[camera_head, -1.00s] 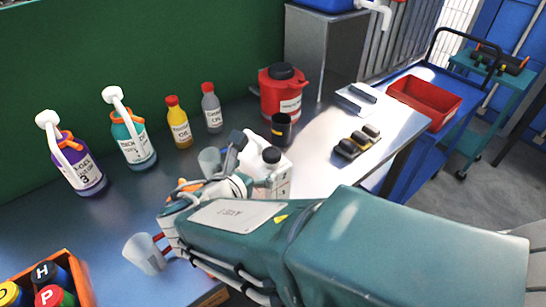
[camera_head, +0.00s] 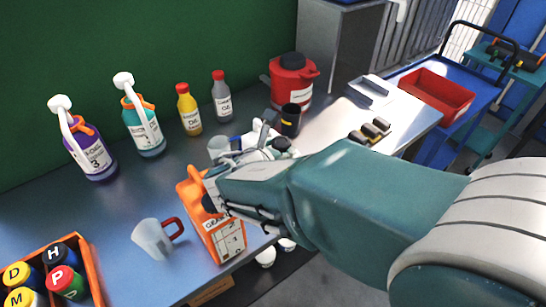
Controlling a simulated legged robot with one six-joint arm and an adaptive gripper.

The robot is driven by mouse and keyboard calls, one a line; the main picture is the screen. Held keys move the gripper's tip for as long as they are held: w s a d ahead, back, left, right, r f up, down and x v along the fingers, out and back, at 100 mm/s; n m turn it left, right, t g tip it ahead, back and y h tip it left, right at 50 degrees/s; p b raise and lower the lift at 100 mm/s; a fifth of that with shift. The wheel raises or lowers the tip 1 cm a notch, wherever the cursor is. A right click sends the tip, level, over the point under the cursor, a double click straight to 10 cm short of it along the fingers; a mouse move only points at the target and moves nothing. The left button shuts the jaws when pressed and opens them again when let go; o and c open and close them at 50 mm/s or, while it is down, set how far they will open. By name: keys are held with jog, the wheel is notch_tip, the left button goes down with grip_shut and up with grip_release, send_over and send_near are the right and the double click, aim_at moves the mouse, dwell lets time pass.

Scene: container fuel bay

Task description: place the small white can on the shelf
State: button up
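The small white can (camera_head: 262,134) is mostly hidden behind my arm on the blue-grey bench (camera_head: 110,222). A bit of its white body and a black cap show past the arm's upper edge. An orange can (camera_head: 222,236) with a label stands at the bench's front edge, partly under my arm's end. My gripper (camera_head: 218,198) is low over the orange can, near its handle and top. Its fingers are mostly hidden, so I cannot tell whether it is open or holds anything. I cannot identify the shelf with certainty.
A clear jug (camera_head: 152,239) and an orange crate (camera_head: 88,270) of capped bottles stand at left. Pump bottles (camera_head: 143,128), small bottles (camera_head: 189,112) and a red canister (camera_head: 291,80) line the back. Black blocks (camera_head: 371,131) lie right; a red tray (camera_head: 437,95) sits beyond.

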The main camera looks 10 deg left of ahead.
grip_shut()
jog(key=shift+r, duration=0.1)
